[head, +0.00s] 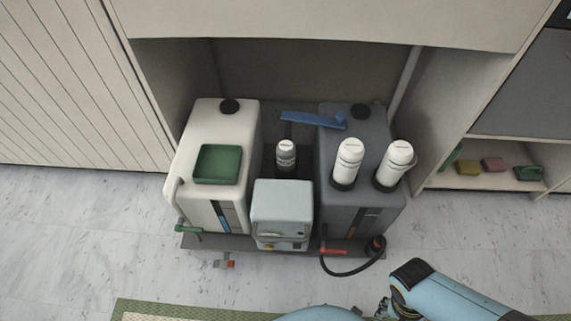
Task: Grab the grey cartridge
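No cartridge in view is plainly grey. Three pale, upright cylinders with dark bases look like cartridges. One white cylinder (348,163) and another with a grey label band (394,164) stand on the front part of the dark grey tank (335,170). A smaller pale cylinder with a dark label (286,155) stands in the gap between the tanks, behind the light grey box. I cannot tell which one is the grey cartridge. Part of my blue right arm shows at the bottom right, well in front of the tanks.
A white tank (222,145) carries a green tray (218,164). A light grey box (282,210) stands between the tanks. A black hose (352,272) loops in front. Cabinet walls enclose the recess; the floor ahead is mostly clear.

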